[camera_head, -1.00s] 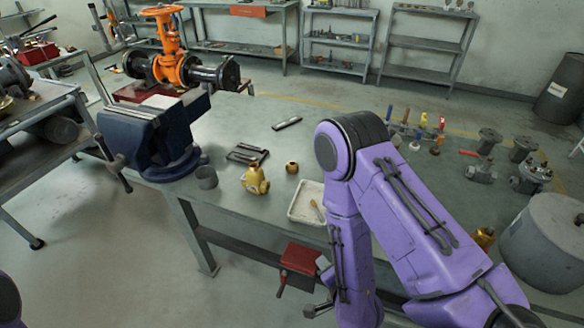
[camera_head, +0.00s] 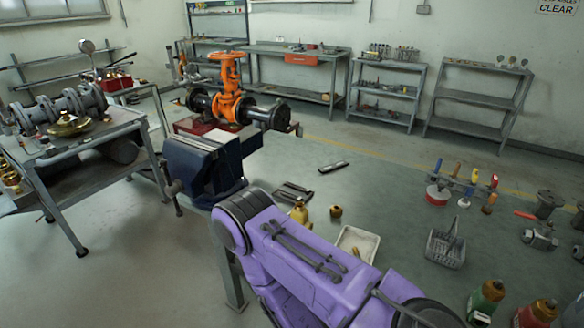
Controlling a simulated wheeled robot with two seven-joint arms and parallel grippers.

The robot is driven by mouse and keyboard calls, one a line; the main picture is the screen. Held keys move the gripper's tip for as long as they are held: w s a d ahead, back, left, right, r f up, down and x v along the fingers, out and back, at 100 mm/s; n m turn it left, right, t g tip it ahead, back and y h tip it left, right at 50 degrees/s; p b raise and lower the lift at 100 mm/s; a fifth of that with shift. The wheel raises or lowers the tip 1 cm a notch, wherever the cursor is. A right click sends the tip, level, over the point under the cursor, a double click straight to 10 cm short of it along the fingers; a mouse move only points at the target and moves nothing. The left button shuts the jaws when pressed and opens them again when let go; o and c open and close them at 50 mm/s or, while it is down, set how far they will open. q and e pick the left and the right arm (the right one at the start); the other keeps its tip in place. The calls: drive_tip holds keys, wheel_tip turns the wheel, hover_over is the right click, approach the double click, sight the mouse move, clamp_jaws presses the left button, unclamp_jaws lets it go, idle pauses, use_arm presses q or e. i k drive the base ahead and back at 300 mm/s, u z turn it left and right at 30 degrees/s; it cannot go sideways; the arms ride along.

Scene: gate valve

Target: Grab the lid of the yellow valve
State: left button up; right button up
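The yellow valve body (camera_head: 299,212) stands on the green-grey workbench, just above my purple arm, which hides its lower part. My purple arm fills the lower middle and comes in from the lower right. Neither of my grippers shows; the end of this arm is out of sight.
A blue vise (camera_head: 208,165) is on the bench's left end. A grey basket (camera_head: 446,247), screwdrivers and bottles stand further right. An orange gate valve (camera_head: 229,85) stands behind.

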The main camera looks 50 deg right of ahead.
sight(336, 212)
drive_tip(key=u, duration=0.3)
drive_tip(key=i, duration=1)
drive_tip(key=z, duration=2.55)
